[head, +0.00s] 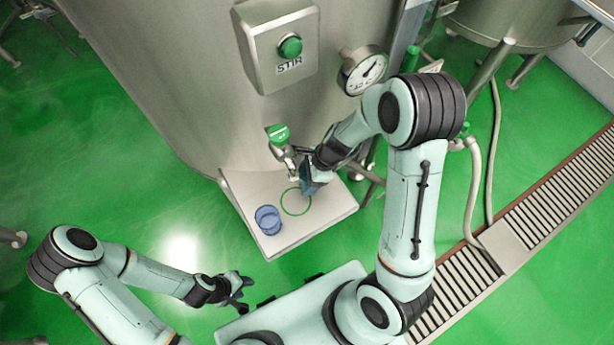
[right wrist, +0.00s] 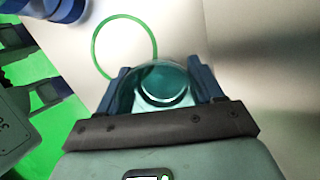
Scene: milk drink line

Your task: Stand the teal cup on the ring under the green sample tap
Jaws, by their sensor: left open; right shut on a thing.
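The teal cup (right wrist: 162,84) is between the fingers of my right gripper (right wrist: 160,82) in the right wrist view, and the gripper is shut on it. In the head view my right gripper (head: 310,184) is at the ring's upper right, and I cannot make out the cup there. The green ring (head: 296,215) is marked on the pale shelf; it also shows in the right wrist view (right wrist: 95,48), beyond the cup and to its left. The green sample tap (head: 280,137) is on the tank above the ring. My left gripper (head: 240,286) is open and empty, below the shelf in the picture.
A blue cup (head: 268,220) stands on the shelf (head: 325,212) left of the ring. The tank (head: 180,80) carries a STIR button box (head: 280,47) and a round gauge (head: 363,70). The shelf's right front part is clear.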

